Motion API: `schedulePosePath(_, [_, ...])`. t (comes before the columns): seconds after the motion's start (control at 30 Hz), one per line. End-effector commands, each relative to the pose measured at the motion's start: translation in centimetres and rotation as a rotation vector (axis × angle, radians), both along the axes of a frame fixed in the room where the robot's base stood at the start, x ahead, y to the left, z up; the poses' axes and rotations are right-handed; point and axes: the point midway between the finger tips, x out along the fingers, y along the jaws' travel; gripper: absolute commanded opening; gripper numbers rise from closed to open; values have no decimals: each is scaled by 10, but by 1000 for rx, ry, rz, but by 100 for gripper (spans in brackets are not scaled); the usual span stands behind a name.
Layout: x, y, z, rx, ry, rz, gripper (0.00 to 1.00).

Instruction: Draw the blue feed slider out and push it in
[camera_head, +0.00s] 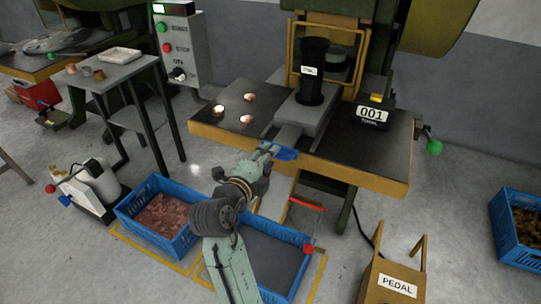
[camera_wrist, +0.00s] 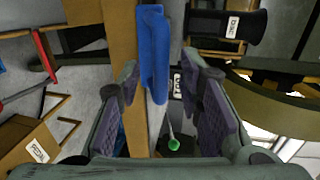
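The blue feed slider handle (camera_head: 286,153) sticks out at the front edge of the press table, at the end of a grey slide (camera_head: 288,136) that runs back under the black cylinder. My gripper (camera_head: 268,150) is at the handle, just in front of the table edge. In the wrist view the blue handle (camera_wrist: 154,50) lies between the two fingertips of my gripper (camera_wrist: 160,70). The fingers are apart, with a gap showing on each side of the handle, smaller on the left. I cannot tell how far the slide is drawn out.
A black counter box (camera_head: 371,112) stands at right. Blue crates (camera_head: 163,245) and a red-handled lever (camera_head: 308,204) are below. A pedal box (camera_head: 395,283) stands at front right.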

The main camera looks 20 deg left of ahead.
Motion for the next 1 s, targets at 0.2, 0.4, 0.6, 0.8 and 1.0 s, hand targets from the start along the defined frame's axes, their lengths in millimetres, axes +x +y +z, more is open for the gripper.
schedulePosePath(0.2, [-48,3,10,1,1,5,33])
schedulePosePath(0.4, [-82,4,17,1,1,4,33])
schedulePosePath(0.6, [-96,3,20,0,1,1,33])
schedulePosePath(0.8, [-97,3,20,0,1,0,33])
schedulePosePath(1.0, [-95,1,19,-1,0,-11,24])
